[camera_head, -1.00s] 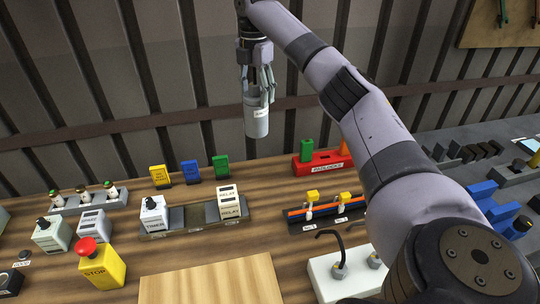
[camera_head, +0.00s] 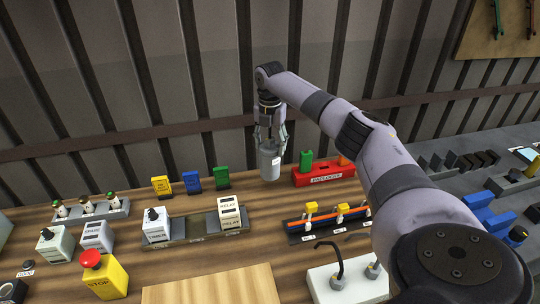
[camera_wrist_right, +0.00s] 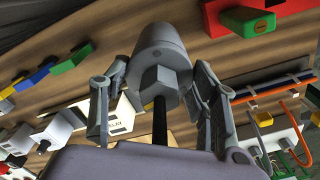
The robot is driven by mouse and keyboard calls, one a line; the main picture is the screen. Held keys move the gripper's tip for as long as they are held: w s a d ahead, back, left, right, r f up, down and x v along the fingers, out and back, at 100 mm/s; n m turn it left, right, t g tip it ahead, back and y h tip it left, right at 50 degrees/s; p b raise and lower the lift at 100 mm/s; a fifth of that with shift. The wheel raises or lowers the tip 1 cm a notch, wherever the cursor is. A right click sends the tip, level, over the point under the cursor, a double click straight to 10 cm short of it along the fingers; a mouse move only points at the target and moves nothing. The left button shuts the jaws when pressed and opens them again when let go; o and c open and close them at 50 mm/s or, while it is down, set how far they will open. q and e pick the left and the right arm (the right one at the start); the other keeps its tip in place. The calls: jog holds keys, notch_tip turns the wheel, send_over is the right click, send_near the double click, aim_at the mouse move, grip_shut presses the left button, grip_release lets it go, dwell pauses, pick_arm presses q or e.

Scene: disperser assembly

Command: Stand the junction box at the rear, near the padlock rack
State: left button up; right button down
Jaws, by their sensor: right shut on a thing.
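The junction box (camera_head: 269,163) is a grey cylinder with a small white label, upright in my right gripper (camera_head: 270,140). In the right wrist view the junction box (camera_wrist_right: 160,45) lies between the fingers, with a hexagonal fitting on its near end. The right gripper is shut on it at the rear of the bench, left of the padlock rack (camera_head: 304,179). The box and rack are apart. I cannot tell whether the box's base touches the wood. The rack is red, with a green padlock (camera_head: 306,159) on it. My left gripper is out of view.
Yellow (camera_head: 161,186), blue (camera_head: 192,179) and green (camera_head: 221,178) tags stand left of the box. A rail with relay blocks (camera_head: 230,212) and a dark rail with yellow-topped parts (camera_head: 312,208) lie nearer. The slatted wall (camera_head: 225,95) rises behind. Bare wood surrounds the box.

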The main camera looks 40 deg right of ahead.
aim_at(270, 158)
notch_tip(270, 158, down, 5)
jog(key=shift+f+p, duration=0.2)
jog(key=shift+p, duration=0.35)
jog(key=shift+f, duration=0.1)
jog(key=shift+f, duration=0.2)
jog(key=c, duration=0.6)
grip_release()
